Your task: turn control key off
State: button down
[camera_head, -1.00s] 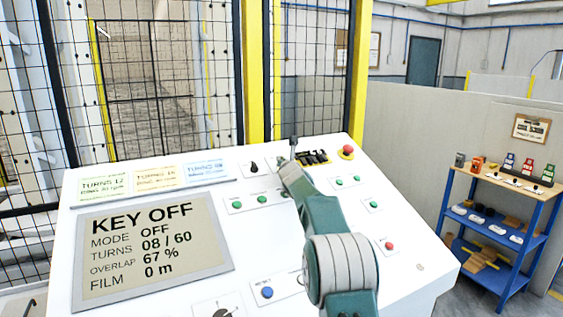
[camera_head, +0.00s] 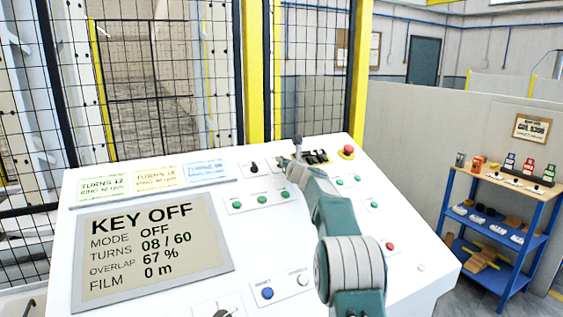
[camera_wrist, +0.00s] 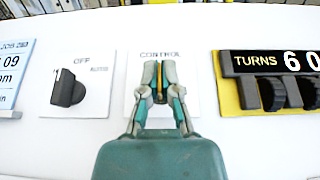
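The white control panel (camera_head: 205,285) carries a screen (camera_head: 150,245) that reads KEY OFF, MODE OFF, TURNS 08 / 60, OVERLAP 67 %, FILM 0 m. In the wrist view my gripper (camera_wrist: 159,78) is at the plate (camera_wrist: 133,88) labelled CONTROL. Its two fingers stand close together on either side of a narrow, yellow-brown key (camera_wrist: 159,84), seemingly closed on it. The fingers hide most of the key and its plate. In the head view my gripper (camera_head: 297,150) is at the panel's upper part, and the key cannot be made out.
A black selector (camera_wrist: 68,90) with an OFF label is left of the key. Black thumbwheels (camera_wrist: 272,93) marked TURNS are close on the right. A red button (camera_head: 346,152) sits at the panel's upper right. Behind the panel is a mesh fence; a blue shelf (camera_head: 500,230) stands right.

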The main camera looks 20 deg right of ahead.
jog(key=c, duration=0.9)
grip_release()
jog(key=shift+o, duration=0.2)
jog(key=s, duration=1.2)
jog(key=shift+d+f, duration=0.2)
jog(key=shift+d, duration=0.15)
